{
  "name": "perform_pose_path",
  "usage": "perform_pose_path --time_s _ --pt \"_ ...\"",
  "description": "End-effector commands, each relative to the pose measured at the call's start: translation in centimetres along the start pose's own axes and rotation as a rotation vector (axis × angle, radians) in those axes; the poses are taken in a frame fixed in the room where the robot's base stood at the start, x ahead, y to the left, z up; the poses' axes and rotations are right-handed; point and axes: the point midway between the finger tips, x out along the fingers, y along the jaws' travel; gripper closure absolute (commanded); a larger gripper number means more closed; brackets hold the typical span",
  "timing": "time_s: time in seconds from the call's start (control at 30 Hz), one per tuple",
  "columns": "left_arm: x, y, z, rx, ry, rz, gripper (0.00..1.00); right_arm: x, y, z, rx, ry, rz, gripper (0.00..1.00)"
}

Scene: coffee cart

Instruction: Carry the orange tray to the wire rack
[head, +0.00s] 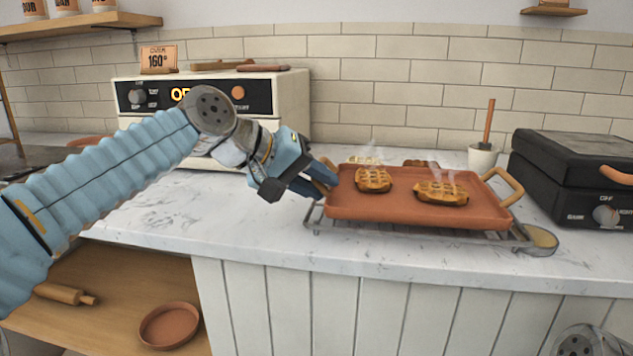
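The orange tray (405,211) sits on top of the wire rack (420,232) on the counter and looks level. The rack's front bars show below the tray's near edge. The tray carries browned waffles, one at the left (373,180) and one at the right (441,192), with more food behind them; steam rises. My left gripper (314,184) is at the tray's left handle (328,166), with its fingers overlapping it. Whether they are closed around it is hidden by the viewing angle. The right handle (507,184) is free. My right gripper is out of view.
An oven (295,100) with a lit display stands behind my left arm. The counter front left is clear.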

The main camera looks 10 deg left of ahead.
Motion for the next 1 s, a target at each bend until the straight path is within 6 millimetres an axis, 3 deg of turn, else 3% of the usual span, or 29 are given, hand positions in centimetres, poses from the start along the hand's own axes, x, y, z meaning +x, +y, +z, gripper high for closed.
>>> perform_pose_path --time_s 0.17,0.63,0.8,1.0 --pt "-1.0 0.0 -0.1 0.000 0.003 0.000 0.72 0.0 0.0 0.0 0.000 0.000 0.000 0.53" --pt "-10.6 0.1 -0.1 0.000 0.003 0.001 0.72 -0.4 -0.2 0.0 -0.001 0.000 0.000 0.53" --pt "-11.9 0.0 0.0 0.001 0.000 0.000 0.72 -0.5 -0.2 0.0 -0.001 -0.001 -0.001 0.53" --pt "-12.1 0.0 0.0 0.001 0.000 0.000 0.72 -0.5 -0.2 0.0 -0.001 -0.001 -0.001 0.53"
